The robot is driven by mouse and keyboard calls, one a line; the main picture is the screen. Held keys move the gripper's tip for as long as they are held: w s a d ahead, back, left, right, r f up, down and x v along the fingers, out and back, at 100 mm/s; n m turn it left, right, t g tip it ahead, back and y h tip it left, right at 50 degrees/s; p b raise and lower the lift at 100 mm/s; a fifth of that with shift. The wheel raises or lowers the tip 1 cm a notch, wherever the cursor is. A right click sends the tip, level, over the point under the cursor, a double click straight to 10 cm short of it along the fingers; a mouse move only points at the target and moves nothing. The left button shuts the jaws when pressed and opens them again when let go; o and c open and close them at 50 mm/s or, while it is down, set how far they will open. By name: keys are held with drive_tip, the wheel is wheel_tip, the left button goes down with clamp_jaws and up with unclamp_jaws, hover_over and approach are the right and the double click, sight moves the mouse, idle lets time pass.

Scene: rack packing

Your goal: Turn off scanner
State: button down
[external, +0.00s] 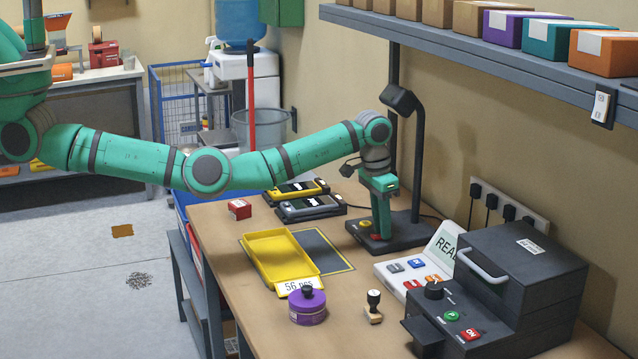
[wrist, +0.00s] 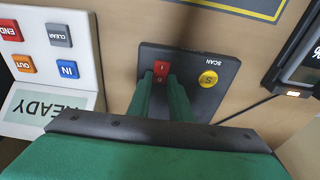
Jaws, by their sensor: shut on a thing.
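The scanner stands on the work table, with a dark base (external: 400,232), a tall post and a lamp-like head (external: 398,98) above. In the wrist view its base plate (wrist: 205,105) carries a red rocker switch (wrist: 161,70) and a round yellow SCAN button (wrist: 208,78). My gripper (external: 381,236) points down over the base. In the wrist view its green fingertips (wrist: 162,80) are at the red switch, one on each side, shut on it. The fingers partly hide the switch's near end and the plate beyond it.
Right of the scanner are a keypad with a READY display (external: 441,245) and a dark machine (external: 515,275). A yellow tray (external: 262,262), purple round container (external: 307,308) and stamp (external: 373,308) are in front. A shelf of boxes (external: 460,45) overhangs behind.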

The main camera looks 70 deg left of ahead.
sight(377, 235)
drive_tip(key=shift+d, duration=0.15)
drive_tip(key=c, duration=1.6)
unclamp_jaws()
drive_tip(key=shift+r, duration=0.15)
drive_tip(key=r, duration=0.3)
drive_tip(key=s+r, duration=0.1)
drive_tip(key=r, duration=0.6)
drive_tip(key=shift+s+r, duration=0.25)
